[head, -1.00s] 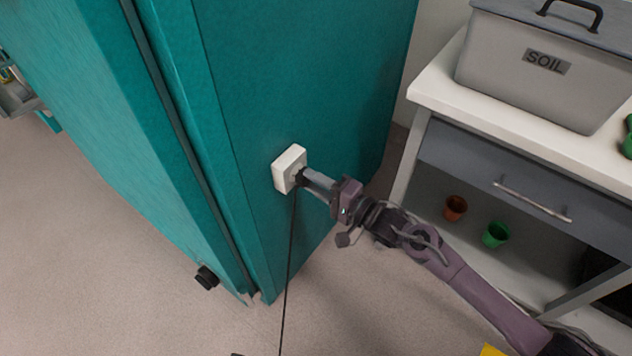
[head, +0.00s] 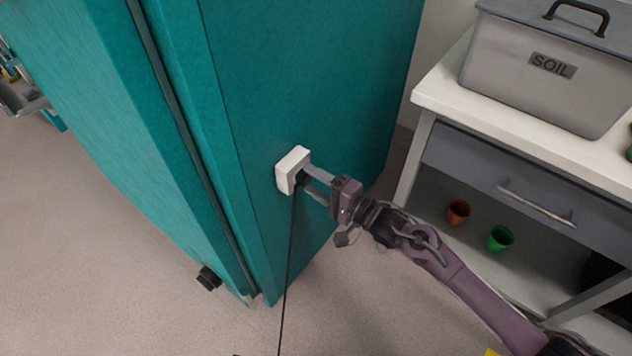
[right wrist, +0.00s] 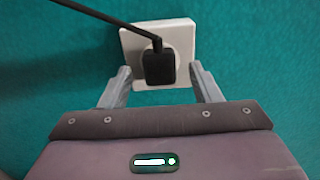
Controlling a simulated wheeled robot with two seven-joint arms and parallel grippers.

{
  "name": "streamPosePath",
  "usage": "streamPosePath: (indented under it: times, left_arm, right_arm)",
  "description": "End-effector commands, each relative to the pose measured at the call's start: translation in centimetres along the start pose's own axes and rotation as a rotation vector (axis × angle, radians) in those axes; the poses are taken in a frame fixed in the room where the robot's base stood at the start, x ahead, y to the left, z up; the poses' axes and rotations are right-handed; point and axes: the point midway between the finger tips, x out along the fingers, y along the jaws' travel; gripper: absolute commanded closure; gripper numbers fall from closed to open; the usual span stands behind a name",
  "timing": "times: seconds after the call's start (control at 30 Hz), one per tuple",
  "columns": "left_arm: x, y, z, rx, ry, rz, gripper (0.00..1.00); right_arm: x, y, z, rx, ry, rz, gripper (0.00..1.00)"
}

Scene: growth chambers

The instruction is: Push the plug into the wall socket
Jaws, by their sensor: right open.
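The white wall socket (head: 291,169) is mounted on the side of the teal cabinet; it also shows in the right wrist view (right wrist: 130,44). The black plug (right wrist: 158,66) sits against the socket's face, with its black cord (right wrist: 98,16) leaving from its top in the right wrist view. In the head view the cord (head: 289,265) hangs down to the floor. My right gripper (head: 311,180) is open in front of the socket. In the right wrist view its fingers (right wrist: 160,82) stand apart on either side of the plug, with gaps showing. My left gripper is not in view.
The teal cabinet (head: 310,75) fills the middle. At right is a white-topped bench (head: 450,95) with a grey SOIL bin (head: 520,85), a drawer, and orange (head: 458,211) and green (head: 499,238) pots on its lower shelf. Open floor (head: 110,260) lies at left.

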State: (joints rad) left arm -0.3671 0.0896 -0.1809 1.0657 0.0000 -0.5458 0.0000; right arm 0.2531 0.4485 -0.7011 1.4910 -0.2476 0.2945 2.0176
Motion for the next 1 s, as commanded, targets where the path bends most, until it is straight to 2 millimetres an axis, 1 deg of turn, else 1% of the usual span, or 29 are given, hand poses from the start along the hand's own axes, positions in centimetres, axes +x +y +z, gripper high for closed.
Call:
streamPosePath:
  times: [0.07, 0.17, 0.33, 0.4, 0.5, 0.63, 0.7, 0.8, 1.0]
  left_arm:
    - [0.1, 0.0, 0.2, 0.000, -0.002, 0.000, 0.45]
    - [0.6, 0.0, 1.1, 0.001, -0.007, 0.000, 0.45]
    - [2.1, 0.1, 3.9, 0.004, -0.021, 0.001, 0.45]
    - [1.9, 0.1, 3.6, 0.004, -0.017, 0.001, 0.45]
    - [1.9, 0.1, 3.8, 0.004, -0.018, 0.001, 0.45]
    - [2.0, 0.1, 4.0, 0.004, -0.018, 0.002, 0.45]
    - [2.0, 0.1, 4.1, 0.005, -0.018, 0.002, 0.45]
    - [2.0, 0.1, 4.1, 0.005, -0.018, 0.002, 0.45]
    - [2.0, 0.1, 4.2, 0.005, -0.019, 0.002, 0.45]
  right_arm:
    - [0.0, 0.0, 0.0, 0.000, 0.000, 0.001, 0.43]
    - [0.0, 0.0, 0.0, 0.000, 0.000, 0.001, 0.43]
    - [-0.1, 0.1, 0.0, 0.000, 0.000, 0.001, 0.43]
    - [-2.2, 0.2, 0.0, 0.002, 0.002, 0.006, 0.43]
    - [-4.2, 0.2, 0.0, 0.001, 0.002, 0.004, 0.43]
    - [-6.2, 0.1, 0.0, 0.001, 0.000, 0.003, 0.43]
    - [-7.0, 0.1, 0.0, 0.001, 0.001, 0.002, 0.43]
    - [-7.6, 0.0, 0.0, 0.000, 0.000, 0.000, 0.43]
    - [-7.8, 0.0, 0.0, 0.000, 0.000, -0.001, 0.43]
